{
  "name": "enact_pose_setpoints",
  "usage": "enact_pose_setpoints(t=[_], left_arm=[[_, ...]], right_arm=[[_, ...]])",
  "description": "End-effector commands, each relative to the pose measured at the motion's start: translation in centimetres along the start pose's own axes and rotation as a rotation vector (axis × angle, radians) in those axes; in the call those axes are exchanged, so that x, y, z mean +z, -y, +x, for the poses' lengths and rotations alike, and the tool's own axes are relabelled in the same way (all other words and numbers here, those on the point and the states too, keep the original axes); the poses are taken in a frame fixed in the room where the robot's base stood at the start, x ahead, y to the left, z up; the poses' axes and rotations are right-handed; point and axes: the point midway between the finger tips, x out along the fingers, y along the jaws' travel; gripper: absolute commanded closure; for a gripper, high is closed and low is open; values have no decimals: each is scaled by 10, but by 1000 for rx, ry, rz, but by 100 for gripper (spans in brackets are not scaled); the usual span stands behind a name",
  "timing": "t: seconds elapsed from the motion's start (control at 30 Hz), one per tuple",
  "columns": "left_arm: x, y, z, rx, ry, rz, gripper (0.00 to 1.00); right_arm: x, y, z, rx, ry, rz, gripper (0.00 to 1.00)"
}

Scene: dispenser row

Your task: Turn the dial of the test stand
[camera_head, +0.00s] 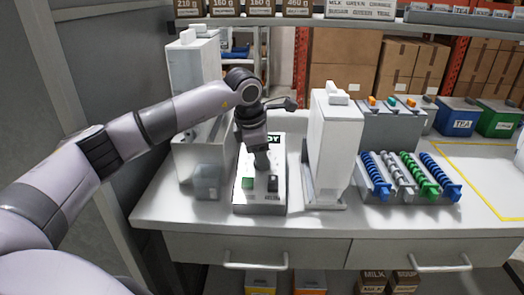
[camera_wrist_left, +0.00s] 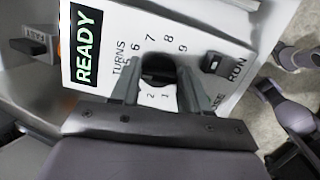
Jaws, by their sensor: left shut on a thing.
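The test stand (camera_head: 260,200) is a pale box with a sloped face on the counter, with a green key and a dark switch low on its face. My left gripper (camera_head: 262,163) reaches down onto it. In the left wrist view the dial (camera_wrist_left: 158,70) is dark, ringed by numbers under the word TURNS, and sits between my left fingers, which are shut on it. The fingers and palm hide part of the dial and some numbers. The display (camera_wrist_left: 87,45) reads READY. A dark RUN switch (camera_wrist_left: 214,63) is beside the dial. My right gripper is in neither view.
A tall white dispenser (camera_head: 333,145) stands close right of the stand, and another white unit (camera_head: 195,75) stands left. Coloured coils (camera_head: 410,175) and lidded bins (camera_head: 458,117) are farther right. The counter's front strip (camera_head: 400,218) is clear.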

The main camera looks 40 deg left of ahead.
Motion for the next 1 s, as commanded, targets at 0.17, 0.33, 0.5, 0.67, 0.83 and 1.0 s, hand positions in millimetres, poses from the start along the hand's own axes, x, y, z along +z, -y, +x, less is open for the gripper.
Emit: enact_pose_setpoints(t=[0.17,0.33,0.5,0.67,0.83,1.0], left_arm=[[0,-1,-1,-12,1,69,85],[0,0,-1,-17,1,104,85],[0,0,-1,-19,0,116,85],[0,-1,-1,-19,0,116,85],[0,-1,-1,-18,0,115,45],[0,0,0,-19,0,115,30]], right_arm=[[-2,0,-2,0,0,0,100],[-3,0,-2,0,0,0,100],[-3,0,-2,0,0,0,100],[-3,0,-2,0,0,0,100],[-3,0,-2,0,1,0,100],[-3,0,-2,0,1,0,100]])
